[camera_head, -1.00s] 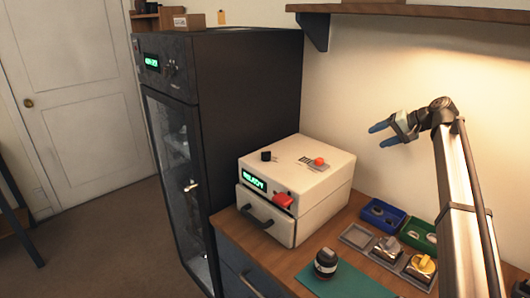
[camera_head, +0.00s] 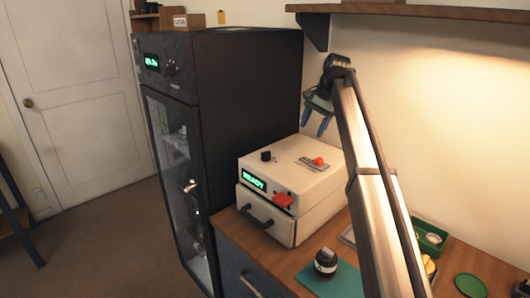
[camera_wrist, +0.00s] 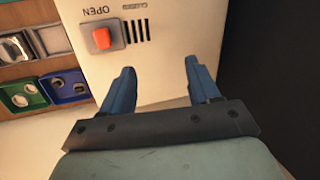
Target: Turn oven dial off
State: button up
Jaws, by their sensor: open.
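A white box-shaped oven (camera_head: 330,175) stands on the wooden bench with a green READY display (camera_head: 253,180) on its front. A black dial (camera_head: 266,155) sits on its top, near the front left; its setting is too small to read. My gripper (camera_head: 317,132) is open and empty, pointing down above the back of the oven, to the right of the dial and apart from it. In the wrist view its two blue fingers (camera_wrist: 161,75) hang over the oven's top (camera_wrist: 180,30). The dial is not in the wrist view.
An orange-red switch (camera_head: 318,161) on the oven top is marked OPEN in the wrist view. A red part (camera_head: 282,200) juts from the front. A tall black cabinet (camera_head: 245,110) stands close on the left. A black cylinder (camera_head: 326,262) stands on a green mat (camera_head: 340,280).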

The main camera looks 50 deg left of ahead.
aim_at(266, 156)
jog(key=s+a+r+m+t+h, duration=0.1)
jog(key=s+a+r+m+h, duration=0.3)
jog(key=s+a, duration=0.7)
jog(key=shift+n+y, duration=0.5)
jog(key=f, duration=0.4)
jog(key=s+d+f, duration=0.1)
jog(key=f, duration=0.3)
jog(key=s+f, duration=0.1)
jog(key=f, duration=0.3)
jog(key=shift+d+f, duration=0.35)
jog(key=shift+f, duration=0.05)
jog(key=shift+c, duration=0.2)
jog(key=c, duration=1)
